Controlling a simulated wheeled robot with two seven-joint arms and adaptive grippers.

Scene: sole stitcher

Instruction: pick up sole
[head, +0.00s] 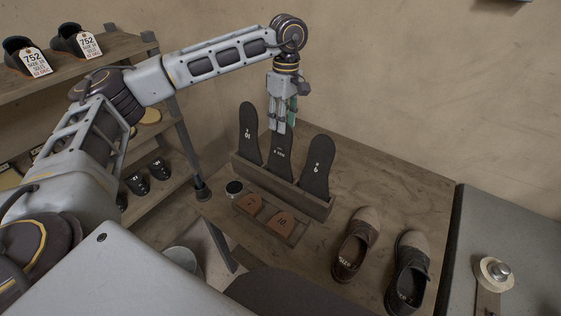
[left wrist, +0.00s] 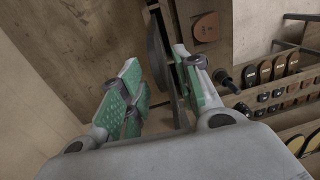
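Three dark soles stand upright in a wooden rack (head: 270,184) on the table: a left sole (head: 250,138), a middle sole (head: 281,160) and a right sole (head: 317,168) marked 9. My left gripper (head: 282,126) points down at the top of the middle sole and covers its upper end. In the left wrist view, its green-padded fingers (left wrist: 158,65) are apart, with a dark sole (left wrist: 155,45) seen nearly edge-on around the gap. I cannot tell whether a pad touches it. My right gripper does not show.
Shelves (head: 110,50) with shoes are at the left. A grey machine surface (head: 510,225) borders the right.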

